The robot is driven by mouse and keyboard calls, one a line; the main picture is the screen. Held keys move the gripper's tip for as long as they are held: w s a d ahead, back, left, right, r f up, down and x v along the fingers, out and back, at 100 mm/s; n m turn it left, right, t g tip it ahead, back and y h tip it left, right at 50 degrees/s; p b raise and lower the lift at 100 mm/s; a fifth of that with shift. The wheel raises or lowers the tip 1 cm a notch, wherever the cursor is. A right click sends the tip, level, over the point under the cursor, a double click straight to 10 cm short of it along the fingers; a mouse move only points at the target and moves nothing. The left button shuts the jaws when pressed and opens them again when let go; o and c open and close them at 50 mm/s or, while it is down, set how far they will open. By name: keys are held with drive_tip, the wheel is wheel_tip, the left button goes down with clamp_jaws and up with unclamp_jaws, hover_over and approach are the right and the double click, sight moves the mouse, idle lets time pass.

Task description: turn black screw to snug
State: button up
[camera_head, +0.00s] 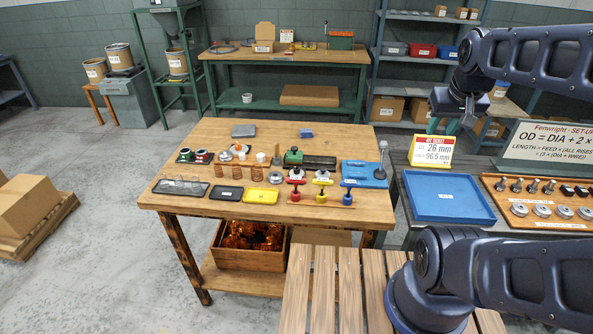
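My gripper (443,127) hangs at the upper right, above and behind the red-and-white sign. Its teal fingertips look apart with nothing seen between them. On the wooden table, a red-handled piece (296,181), a yellow-handled piece (322,182) and a blue-handled piece (348,193) stand in a row near the front right. I cannot pick out a black screw for certain. Dark pieces show on the right-hand wooden tray (528,207), but they are too small to identify as screws. My gripper is apart from all of these.
The wooden table (240,211) also bears several springs, a black tray (180,187), a yellow tray (260,196) and a blue plate (363,175). The slatted surface (323,290) is bare.

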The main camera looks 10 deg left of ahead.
drive_tip(key=shift+o, duration=0.5)
drive_tip(key=w+a+f+n+g+h, duration=0.1)
drive_tip(key=w+a+f+n, duration=0.1)
drive_tip(key=w+a+n, duration=0.4)
drive_tip(key=w+n, duration=0.2)
drive_tip(key=w, duration=0.1)
drive_tip(key=shift+w+a+f+n, duration=0.2)
drive_tip(key=shift+w+a+n, duration=0.1)
drive_tip(key=shift+n, duration=0.1)
drive_tip(key=n, duration=2.2)
approach(295, 169)
drive_tip(key=shift+t+h, duration=0.3)
drive_tip(key=x, duration=0.8)
drive_tip(key=shift+f, duration=0.45)
drive_tip(key=c, duration=0.9)
